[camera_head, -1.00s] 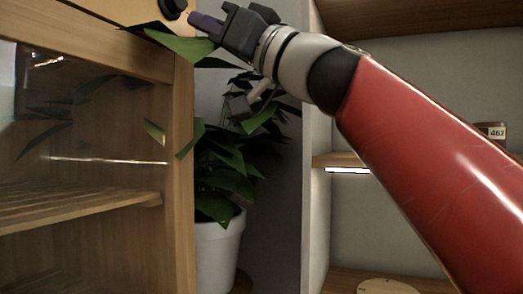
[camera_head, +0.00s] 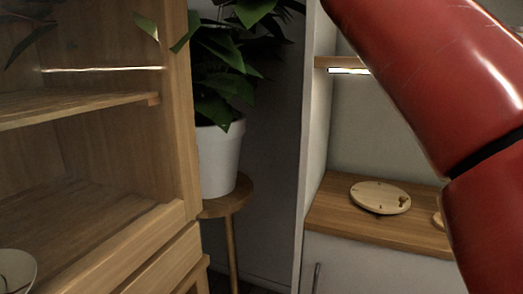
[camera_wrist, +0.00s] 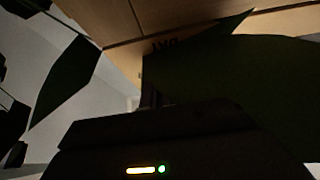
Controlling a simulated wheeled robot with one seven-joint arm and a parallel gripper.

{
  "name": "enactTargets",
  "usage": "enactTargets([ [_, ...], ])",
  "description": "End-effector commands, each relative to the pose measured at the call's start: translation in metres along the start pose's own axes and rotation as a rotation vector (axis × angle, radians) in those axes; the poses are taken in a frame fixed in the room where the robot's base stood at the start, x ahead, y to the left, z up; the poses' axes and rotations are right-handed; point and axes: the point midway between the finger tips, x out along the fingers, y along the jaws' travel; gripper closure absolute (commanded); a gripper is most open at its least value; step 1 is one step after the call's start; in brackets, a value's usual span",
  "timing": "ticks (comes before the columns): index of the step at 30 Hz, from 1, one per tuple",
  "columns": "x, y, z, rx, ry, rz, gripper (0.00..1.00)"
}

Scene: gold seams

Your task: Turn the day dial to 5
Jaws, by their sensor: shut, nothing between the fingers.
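A leafy plant in a white pot (camera_head: 220,158) stands on a wooden stool (camera_head: 228,203), beside a glass-fronted wooden cabinet (camera_head: 180,130). Large leaves (camera_wrist: 68,80) crowd around my gripper. A round wooden disc (camera_head: 375,194) lies on the right counter (camera_head: 335,215). A bowl (camera_head: 15,270) sits lower left.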

Motion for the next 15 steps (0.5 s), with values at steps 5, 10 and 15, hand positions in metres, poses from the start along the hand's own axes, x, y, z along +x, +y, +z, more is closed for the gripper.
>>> enactTargets([
  [5,0.0009,-0.0008,-0.0015,0.000,0.000,0.000,1.00],
  [10,0.0006,-0.0017,-0.0014,0.000,0.002,-0.001,1.00],
  [15,-0.0003,-0.0034,-0.0001,-0.002,0.002,0.000,1.00],
])
